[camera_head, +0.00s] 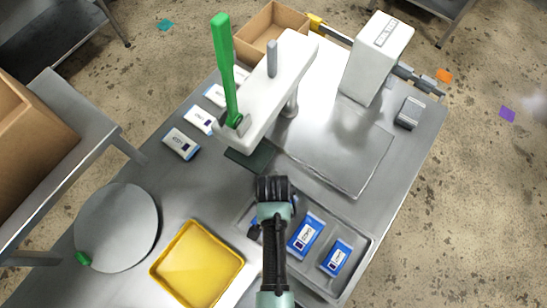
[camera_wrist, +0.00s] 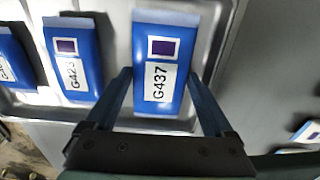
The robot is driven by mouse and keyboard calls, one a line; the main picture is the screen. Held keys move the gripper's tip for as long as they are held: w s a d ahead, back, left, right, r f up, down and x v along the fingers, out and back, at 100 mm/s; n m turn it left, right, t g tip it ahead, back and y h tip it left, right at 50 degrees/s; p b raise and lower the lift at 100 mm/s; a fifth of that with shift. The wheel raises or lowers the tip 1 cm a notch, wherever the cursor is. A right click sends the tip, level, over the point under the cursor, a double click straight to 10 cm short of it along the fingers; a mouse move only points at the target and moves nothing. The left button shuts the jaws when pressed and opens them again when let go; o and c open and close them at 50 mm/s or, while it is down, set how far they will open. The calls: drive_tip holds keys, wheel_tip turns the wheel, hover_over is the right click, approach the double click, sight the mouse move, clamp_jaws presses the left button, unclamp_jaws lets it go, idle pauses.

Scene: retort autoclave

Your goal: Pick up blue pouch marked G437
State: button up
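The blue pouch marked G437 (camera_wrist: 160,65) lies in a grey metal tray, at the right end of a row of blue pouches in the wrist view. Its white label and dark purple square face up. My gripper (camera_wrist: 160,80) is open, with one finger on each side of the pouch's near half and a gap on both sides. I cannot tell how far the fingertips are above the tray. In the head view my arm hides most of this pouch and the fingertips.
A blue pouch marked G423 (camera_wrist: 73,58) lies just left of the left finger, with another blue pouch (camera_wrist: 12,62) beyond. The tray's rim (camera_head: 369,262) surrounds them. A yellow tray (camera_head: 197,262) and a white press with a green lever (camera_head: 226,70) stand nearby.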

drive_tip(key=c, duration=0.4)
drive_tip(key=shift+r, duration=0.1)
